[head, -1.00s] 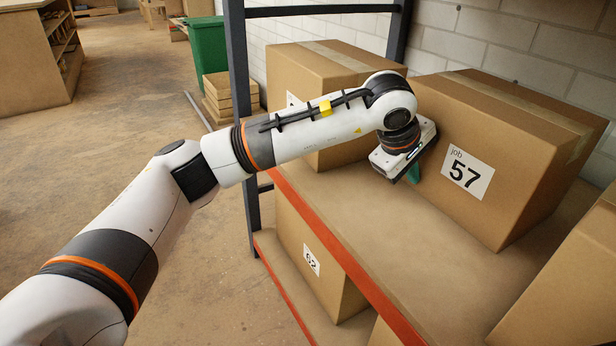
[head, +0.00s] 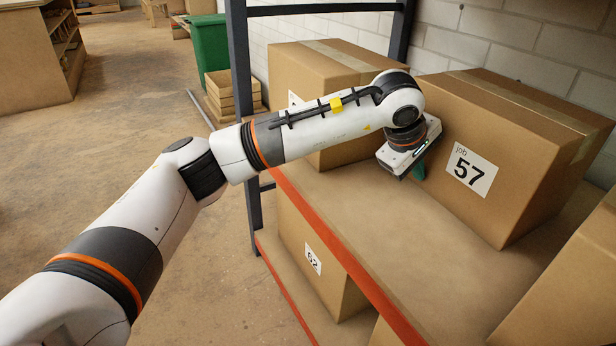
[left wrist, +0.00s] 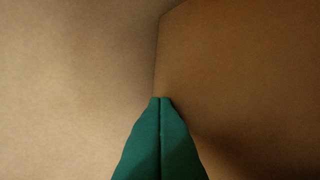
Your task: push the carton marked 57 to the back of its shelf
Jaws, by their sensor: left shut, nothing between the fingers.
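The carton marked 57 (head: 510,195) is a large brown box on the upper shelf (head: 400,230), its white label facing the front. My left gripper (head: 418,172) is at the left part of its front face, with its teal fingers partly hidden behind the gripper body. In the left wrist view the fingers (left wrist: 160,100) are shut together and empty, their tips at or very close to a brown carton face (left wrist: 240,80). Whether they touch cannot be told for certain. My right gripper is not in view.
Another carton (head: 310,75) stands to the left on the same shelf, partly behind my arm. A further carton (head: 570,290) is at the right front. A block wall (head: 540,50) is behind. The shelf has a red front edge (head: 340,250) and dark posts (head: 238,90).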

